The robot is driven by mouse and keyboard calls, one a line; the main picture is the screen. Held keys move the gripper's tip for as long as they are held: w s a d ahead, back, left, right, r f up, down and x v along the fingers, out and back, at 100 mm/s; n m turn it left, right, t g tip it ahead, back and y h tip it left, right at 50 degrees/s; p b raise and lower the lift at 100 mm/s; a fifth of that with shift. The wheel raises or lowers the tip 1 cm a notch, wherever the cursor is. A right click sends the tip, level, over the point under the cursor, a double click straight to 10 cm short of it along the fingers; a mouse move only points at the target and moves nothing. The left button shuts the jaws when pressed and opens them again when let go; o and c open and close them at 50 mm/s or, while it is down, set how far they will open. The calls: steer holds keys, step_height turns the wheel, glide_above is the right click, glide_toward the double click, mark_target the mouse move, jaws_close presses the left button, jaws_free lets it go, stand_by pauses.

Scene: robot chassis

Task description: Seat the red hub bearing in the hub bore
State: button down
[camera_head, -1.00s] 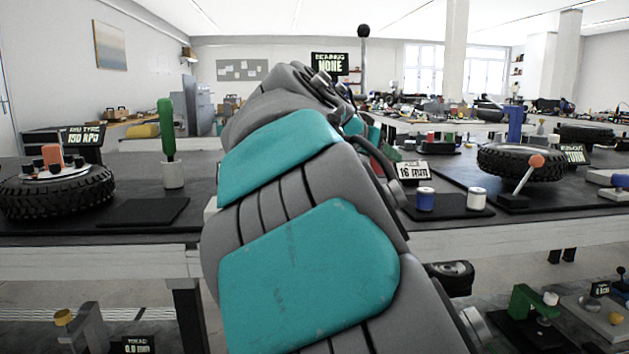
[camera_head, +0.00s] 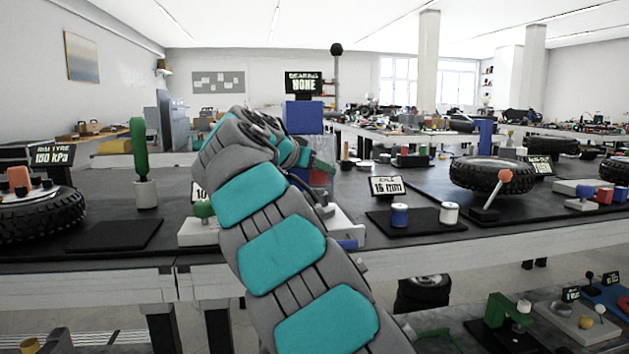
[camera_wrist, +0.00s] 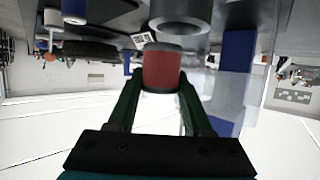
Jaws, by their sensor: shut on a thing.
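The red hub bearing (camera_wrist: 161,68) is a short red cylinder with a dark end face. My gripper (camera_wrist: 160,84) is shut on it, with its two dark green fingers on either side. A grey ring-shaped part (camera_wrist: 181,20), seemingly the hub with its bore, lies just beyond the bearing at the top of the wrist view. The bearing appears apart from it and a little to one side. In the head view, a bit of red (camera_head: 318,177) shows by my gripper at the bench, and my arm hides most of the hub area.
A blue block (camera_head: 303,117) stands behind my gripper under a sign reading "BEARING NONE" (camera_head: 303,83). A black mat (camera_head: 420,226) with blue and white cylinders lies to the right. A tyre (camera_head: 492,173) stands farther right. An empty dark mat (camera_head: 115,235) lies left.

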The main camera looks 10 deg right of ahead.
mark_target(314, 182)
steer(key=shift+w+a, duration=0.3)
steer(key=shift+w, duration=0.55)
steer(key=shift+f, duration=0.2)
steer(key=shift+f, duration=1.65)
steer(key=shift+f, duration=0.1)
steer(key=shift+f+b, duration=0.15)
steer(key=shift+b, duration=0.15)
steer(key=shift+c, duration=1.6)
jaws_free()
